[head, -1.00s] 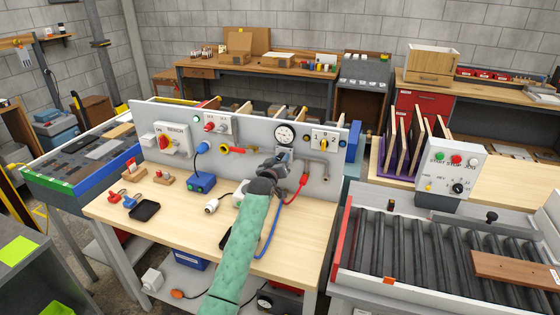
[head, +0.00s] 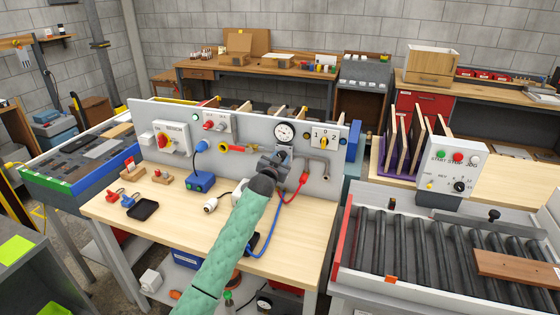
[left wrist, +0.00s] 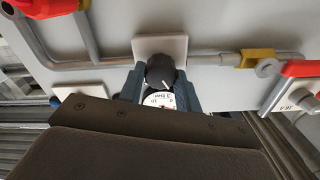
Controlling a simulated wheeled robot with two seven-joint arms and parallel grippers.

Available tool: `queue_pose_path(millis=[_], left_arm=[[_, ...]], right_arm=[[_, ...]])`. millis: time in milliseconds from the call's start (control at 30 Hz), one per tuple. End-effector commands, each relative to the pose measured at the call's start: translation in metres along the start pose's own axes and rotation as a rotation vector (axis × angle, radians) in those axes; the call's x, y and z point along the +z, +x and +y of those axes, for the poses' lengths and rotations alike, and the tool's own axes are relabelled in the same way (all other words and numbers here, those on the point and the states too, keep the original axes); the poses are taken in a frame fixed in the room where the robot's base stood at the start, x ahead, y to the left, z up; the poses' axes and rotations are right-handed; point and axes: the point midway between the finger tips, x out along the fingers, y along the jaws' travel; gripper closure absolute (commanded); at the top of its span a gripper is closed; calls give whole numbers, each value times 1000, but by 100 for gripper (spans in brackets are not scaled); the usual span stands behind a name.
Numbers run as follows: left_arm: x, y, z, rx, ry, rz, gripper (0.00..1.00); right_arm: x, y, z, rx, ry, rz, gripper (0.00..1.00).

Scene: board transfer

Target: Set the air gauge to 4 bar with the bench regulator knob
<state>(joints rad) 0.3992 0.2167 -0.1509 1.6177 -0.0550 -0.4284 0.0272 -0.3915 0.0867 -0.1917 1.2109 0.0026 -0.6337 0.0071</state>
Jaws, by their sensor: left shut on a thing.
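The air gauge (head: 284,131), a round white dial with a dark rim, sits on the upright grey panel at the back of the bench. Its needle is too small to read in the head view. In the left wrist view its white face (left wrist: 158,100) shows upside down and partly covered. The black regulator knob (left wrist: 161,70), with a white mark, is on a pale square plate. My left gripper (left wrist: 159,84) has its fingers on either side of the knob and is shut on it. In the head view my left gripper (head: 274,160) is just below the gauge. My right gripper is not in view.
A yellow-knob switch (head: 323,138) is right of the gauge, above a bent grey pipe (head: 325,168). A red-handled valve (head: 226,148) is to the left. The bench's front left (head: 170,225) is mostly clear.

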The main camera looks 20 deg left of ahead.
Motion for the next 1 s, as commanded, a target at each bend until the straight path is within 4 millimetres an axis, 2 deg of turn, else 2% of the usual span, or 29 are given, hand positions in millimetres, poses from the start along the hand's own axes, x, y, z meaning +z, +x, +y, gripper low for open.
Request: queue_pose_path(millis=[200,500,1000], left_arm=[[1,0,0,0,197,-1,89],[0,0,1,0,396,0,89],[0,0,1,0,506,0,89]], right_arm=[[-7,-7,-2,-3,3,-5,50],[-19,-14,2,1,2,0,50],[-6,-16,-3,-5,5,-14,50]])
